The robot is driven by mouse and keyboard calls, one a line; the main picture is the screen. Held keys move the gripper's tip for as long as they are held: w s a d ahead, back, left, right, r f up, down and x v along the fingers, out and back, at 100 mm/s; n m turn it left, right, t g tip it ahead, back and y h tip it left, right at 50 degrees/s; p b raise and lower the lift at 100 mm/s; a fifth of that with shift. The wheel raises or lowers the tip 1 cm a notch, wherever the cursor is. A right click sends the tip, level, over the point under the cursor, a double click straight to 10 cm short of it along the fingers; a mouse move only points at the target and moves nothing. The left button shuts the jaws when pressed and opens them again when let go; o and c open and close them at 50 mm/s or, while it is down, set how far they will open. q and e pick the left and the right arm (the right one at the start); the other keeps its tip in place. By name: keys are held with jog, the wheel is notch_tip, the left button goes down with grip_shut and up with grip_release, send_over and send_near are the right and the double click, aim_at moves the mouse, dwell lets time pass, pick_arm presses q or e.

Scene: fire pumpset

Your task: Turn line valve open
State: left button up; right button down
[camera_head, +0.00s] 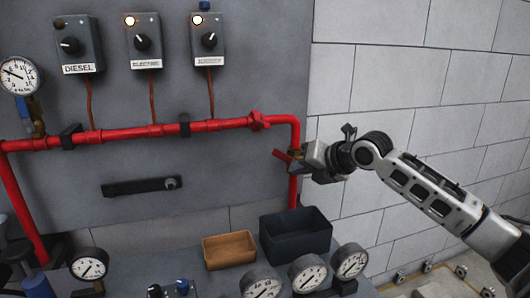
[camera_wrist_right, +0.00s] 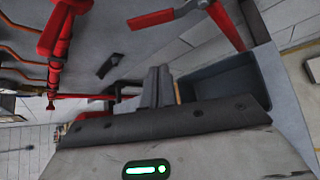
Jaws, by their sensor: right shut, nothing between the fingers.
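The line valve's red lever (camera_head: 282,156) sticks out to the left of the red vertical pipe (camera_head: 295,190) in the head view, slanting slightly. Part of the valve is hidden behind my right gripper. In the right wrist view a red lever (camera_wrist_right: 150,19) lies across the top, beside a slanting red pipe (camera_wrist_right: 226,25). My right gripper (camera_head: 308,158) is beside the valve, just right of the lever in the head view. Its fingers (camera_wrist_right: 157,86) are shut and empty in the wrist view, apart from the lever in that picture. My left gripper is not in view.
A dark open bin (camera_head: 297,240) and a brown tray (camera_head: 229,251) stand below the valve. Several gauges (camera_head: 308,273) line the front. A red horizontal pipe (camera_head: 150,130) runs across the grey panel under three switch boxes (camera_head: 142,40). The block wall (camera_head: 400,90) at right is bare.

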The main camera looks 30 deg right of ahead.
aim_at(288, 159)
jog(key=p+x, duration=0.2)
jog(key=x, duration=0.7)
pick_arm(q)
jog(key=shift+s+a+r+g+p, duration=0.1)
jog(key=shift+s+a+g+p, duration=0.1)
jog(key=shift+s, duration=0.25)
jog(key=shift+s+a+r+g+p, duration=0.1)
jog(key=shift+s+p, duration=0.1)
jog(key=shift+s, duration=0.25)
pick_arm(e)
jog(key=shift+s+d+r, duration=0.1)
jog(key=shift+d+r, duration=0.4)
jog(key=shift+r, duration=0.3)
jog(key=shift+s+d+r, duration=0.1)
jog(key=shift+d+r, duration=0.45)
jog(key=shift+r, duration=0.2)
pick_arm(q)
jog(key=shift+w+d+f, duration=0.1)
